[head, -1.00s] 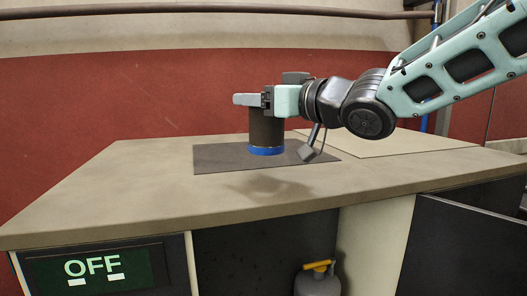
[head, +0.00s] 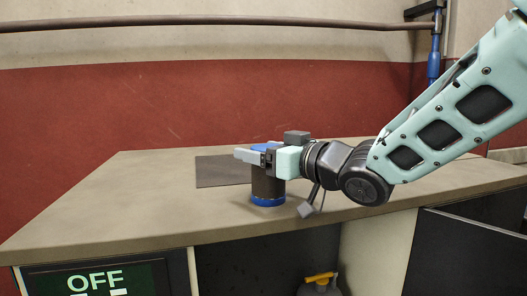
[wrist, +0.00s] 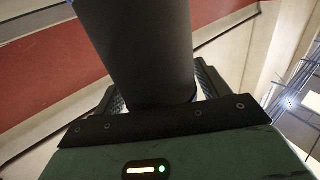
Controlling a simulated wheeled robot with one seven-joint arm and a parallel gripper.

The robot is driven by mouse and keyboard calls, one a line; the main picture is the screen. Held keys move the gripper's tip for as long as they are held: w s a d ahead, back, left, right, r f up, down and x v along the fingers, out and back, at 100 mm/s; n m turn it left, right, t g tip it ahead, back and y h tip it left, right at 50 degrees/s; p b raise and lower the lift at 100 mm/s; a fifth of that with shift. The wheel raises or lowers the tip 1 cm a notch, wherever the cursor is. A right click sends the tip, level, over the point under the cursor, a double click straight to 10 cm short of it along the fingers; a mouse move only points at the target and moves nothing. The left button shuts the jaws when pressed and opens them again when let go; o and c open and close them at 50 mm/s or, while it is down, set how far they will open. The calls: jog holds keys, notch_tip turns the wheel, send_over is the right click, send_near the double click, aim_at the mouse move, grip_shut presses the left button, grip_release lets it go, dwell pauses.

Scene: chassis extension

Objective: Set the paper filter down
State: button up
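The paper filter (head: 268,188) is a dark upright cylinder with blue ends. In the head view it stands over the front part of the worktop (head: 120,205), in front of and right of the dark flat mat (head: 220,171). My gripper (head: 262,158) reaches in from the right and is shut around its upper part. In the wrist view the dark filter body (wrist: 140,50) sits between the two fingers. The filter's lower end is at or very near the worktop; I cannot tell whether it touches.
A box with a lit OFF sign (head: 95,281) is under the worktop's front left. An orange-handled container (head: 320,280) stands in the opening below. The left of the worktop is clear. A red wall and pipe (head: 200,20) are behind.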

jog(key=shift+o, duration=0.3)
jog(key=shift+r, duration=0.1)
jog(key=shift+r, duration=0.1)
jog(key=b+v, duration=0.4)
jog(key=v, duration=0.8)
jog(key=shift+d, duration=0.1)
